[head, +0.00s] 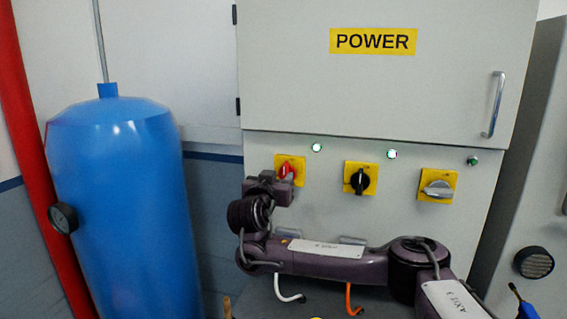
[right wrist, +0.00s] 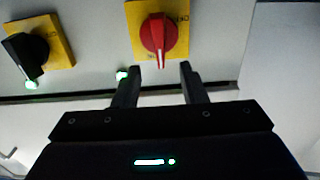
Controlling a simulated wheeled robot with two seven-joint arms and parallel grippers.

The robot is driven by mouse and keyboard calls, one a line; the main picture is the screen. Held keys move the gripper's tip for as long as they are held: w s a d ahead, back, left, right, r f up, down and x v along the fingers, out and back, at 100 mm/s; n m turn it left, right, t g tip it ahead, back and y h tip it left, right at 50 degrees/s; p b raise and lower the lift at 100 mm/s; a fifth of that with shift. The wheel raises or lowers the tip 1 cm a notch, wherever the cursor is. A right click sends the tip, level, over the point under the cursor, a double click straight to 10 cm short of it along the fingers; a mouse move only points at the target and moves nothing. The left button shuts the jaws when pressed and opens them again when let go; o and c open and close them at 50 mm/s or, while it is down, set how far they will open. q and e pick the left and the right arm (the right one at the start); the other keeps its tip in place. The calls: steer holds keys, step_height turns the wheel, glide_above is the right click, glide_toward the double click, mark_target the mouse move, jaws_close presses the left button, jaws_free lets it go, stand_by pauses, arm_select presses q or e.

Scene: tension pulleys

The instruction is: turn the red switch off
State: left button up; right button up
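The red switch (head: 288,169) is a rotary knob on a yellow plate, leftmost of three on the grey power cabinet. It also shows in the right wrist view (right wrist: 157,36), its handle standing roughly upright in that picture. My right gripper (head: 284,179) is in front of the red switch and hides the lower part of its plate. In the right wrist view its two fingers (right wrist: 158,78) are apart with nothing between them. The red knob lies ahead of the gap, and I see no contact. My left gripper is not in view.
A black switch (head: 360,180) and a grey switch (head: 438,188) sit to the right. Two lit green lamps (head: 316,147) are above the switches. A cabinet door with a handle (head: 494,104) is above. A blue tank (head: 118,200) stands at left.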

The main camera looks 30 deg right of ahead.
mark_target(284, 170)
steer(key=p+x, duration=0.1)
steer(key=x, duration=0.2)
steer(key=shift+w+d+r+p, duration=0.15)
steer(key=shift+w+d+p, duration=0.15)
steer(key=shift+p, duration=0.1)
steer(key=shift+w+d, duration=0.35)
steer(key=shift+d, duration=0.05)
steer(key=shift+c, duration=0.2)
jaws_close()
